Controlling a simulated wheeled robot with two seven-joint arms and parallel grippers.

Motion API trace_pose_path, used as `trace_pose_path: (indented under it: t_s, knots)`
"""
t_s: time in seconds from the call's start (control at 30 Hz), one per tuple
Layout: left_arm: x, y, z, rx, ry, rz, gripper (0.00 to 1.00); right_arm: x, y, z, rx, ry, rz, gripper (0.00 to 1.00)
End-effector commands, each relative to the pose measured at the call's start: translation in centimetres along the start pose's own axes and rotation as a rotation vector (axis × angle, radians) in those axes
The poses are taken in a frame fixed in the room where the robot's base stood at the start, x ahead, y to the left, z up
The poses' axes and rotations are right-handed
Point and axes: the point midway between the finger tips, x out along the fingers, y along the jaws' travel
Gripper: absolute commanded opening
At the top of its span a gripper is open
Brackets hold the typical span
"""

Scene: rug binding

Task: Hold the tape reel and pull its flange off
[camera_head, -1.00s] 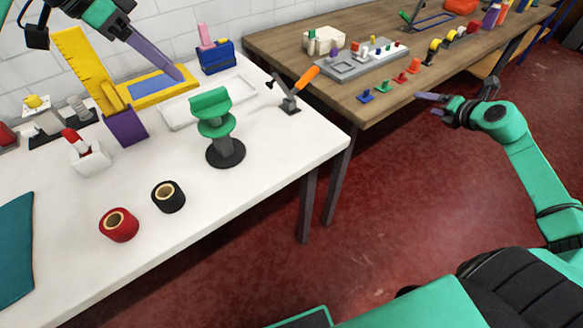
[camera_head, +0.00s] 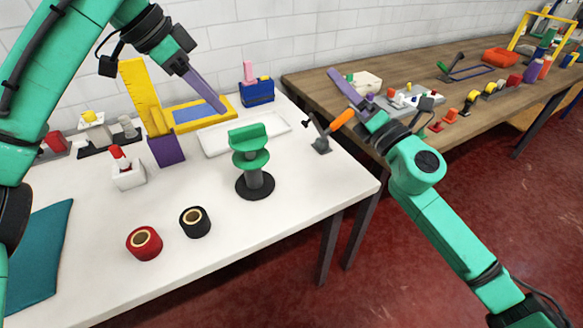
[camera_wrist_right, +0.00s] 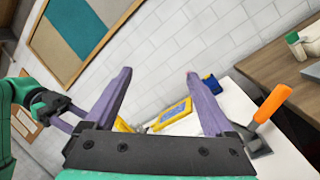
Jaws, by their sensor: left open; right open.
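A green reel-like piece (camera_head: 250,148) with a round lower disc stands upright on a grey post with a black base (camera_head: 255,187) on the white table. It looks like the tape reel; I cannot make out a separate flange. A red tape roll (camera_head: 144,243) and a black tape roll (camera_head: 195,222) lie in front of it. My left gripper (camera_head: 214,105) is above the table behind the reel, apart from it. My right gripper (camera_head: 347,88) is raised right of the reel, empty. Its two purple fingers stand wide apart in the right wrist view (camera_wrist_right: 158,74).
An orange-handled clamp (camera_head: 322,140) stands between the reel and my right arm. A white tray (camera_head: 245,133), a yellow frame (camera_head: 190,115) and a blue box (camera_head: 257,92) are behind. A teal cloth (camera_head: 38,250) lies left. The front right of the white table (camera_head: 325,190) is clear.

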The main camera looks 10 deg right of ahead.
Motion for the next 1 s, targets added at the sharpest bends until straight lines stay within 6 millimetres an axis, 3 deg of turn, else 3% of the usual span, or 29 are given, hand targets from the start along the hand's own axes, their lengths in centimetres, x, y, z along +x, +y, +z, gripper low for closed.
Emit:
trace_pose_path:
  t_s: [0.03,0.2,0.3,0.4,0.5,0.63,1.0]
  knots:
    - [0.0,0.0,0.0,0.000,0.000,0.000,0.50,-0.8,-0.9,-3.5,-0.092,0.051,-0.031,0.88]
    - [0.0,0.0,0.0,0.000,0.000,0.000,0.50,-5.5,-2.3,-15.0,-0.448,0.214,-0.057,0.88]
    - [0.0,0.0,0.0,0.000,0.000,0.000,0.50,-8.7,-2.0,-20.0,-0.610,0.285,-0.025,0.88]
    - [0.0,0.0,0.0,0.000,0.000,0.000,0.50,-11.0,-1.4,-23.1,-0.710,0.324,0.011,0.88]
    - [0.0,0.0,0.0,0.000,0.000,0.000,0.50,-12.0,-1.0,-24.3,-0.756,0.338,0.031,0.88]
    - [0.0,0.0,0.0,0.000,0.000,0.000,0.50,-11.1,-1.1,-24.7,-0.763,0.335,0.032,0.88]
    - [0.0,0.0,0.0,0.000,0.000,0.000,0.50,-3.7,-1.6,-27.1,-0.756,0.335,0.036,0.88]
